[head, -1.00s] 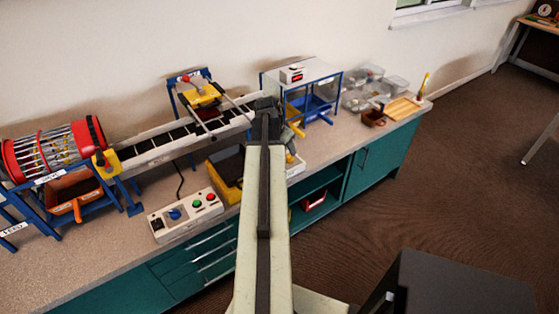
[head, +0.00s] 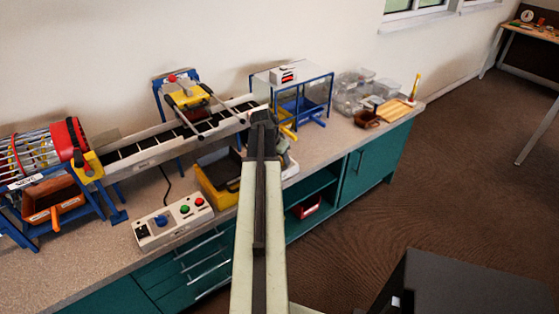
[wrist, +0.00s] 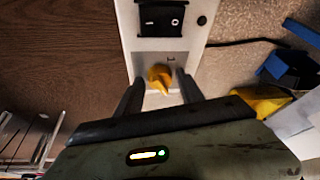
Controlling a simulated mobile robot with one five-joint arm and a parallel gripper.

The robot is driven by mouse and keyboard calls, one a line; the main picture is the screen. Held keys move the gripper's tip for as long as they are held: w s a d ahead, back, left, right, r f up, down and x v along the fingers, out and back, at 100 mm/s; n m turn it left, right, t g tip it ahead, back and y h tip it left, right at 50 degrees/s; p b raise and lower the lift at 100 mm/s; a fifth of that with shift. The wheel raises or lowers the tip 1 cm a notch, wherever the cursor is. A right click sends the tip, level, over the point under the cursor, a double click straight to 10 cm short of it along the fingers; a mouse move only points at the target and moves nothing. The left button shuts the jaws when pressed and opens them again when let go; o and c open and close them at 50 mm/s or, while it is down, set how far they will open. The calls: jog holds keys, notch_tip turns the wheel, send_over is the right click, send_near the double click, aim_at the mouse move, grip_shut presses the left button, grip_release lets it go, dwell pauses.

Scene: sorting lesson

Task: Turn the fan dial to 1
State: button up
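A yellow pointer dial (wrist: 160,79) sits on a pale control panel (wrist: 126,24) in the wrist view. My gripper (wrist: 160,84) is open, with one dark finger on each side of the dial and a visible gap at both sides. It holds nothing. In the head view my arm covers the middle, and the yellow dial cannot be made out there.
A black rocker switch (wrist: 161,18) is above the dial on the panel. In the head view, a control box (head: 174,222) with a blue knob and red and green buttons stands left of my arm. A conveyor (head: 150,150) runs behind, and a blue-framed case (head: 303,92) stands to the right.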

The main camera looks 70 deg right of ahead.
grip_shut()
jog(key=shift+n, duration=0.3)
jog(key=n, duration=0.1)
jog(key=n+t, duration=0.1)
jog(key=n, duration=0.1)
jog(key=n+t, duration=0.1)
jog(key=shift+s+n, duration=0.25)
jog(key=shift+n, duration=0.05)
jog(key=n+t, duration=0.1)
jog(key=n, duration=0.1)
jog(key=n+t, duration=0.1)
jog(key=n, duration=0.2)
jog(key=shift+s+d+y, duration=0.1)
jog(key=shift+s+y, duration=0.1)
jog(key=shift+y, duration=0.2)
jog(key=n+t+y, duration=0.1)
jog(key=n, duration=0.3)
jog(key=shift+s+d, duration=0.1)
jog(key=shift+d, duration=0.05)
jog(key=n+y, duration=0.1)
jog(key=n, duration=0.2)
jog(key=shift+d+n+t, duration=0.15)
jog(key=shift+n+t, duration=0.15)
jog(key=n+y, duration=0.2)
jog(key=n, duration=0.4)
jog(key=shift+d, duration=0.15)
jog(key=shift+s+y, duration=0.1)
jog(key=shift+y, duration=0.2)
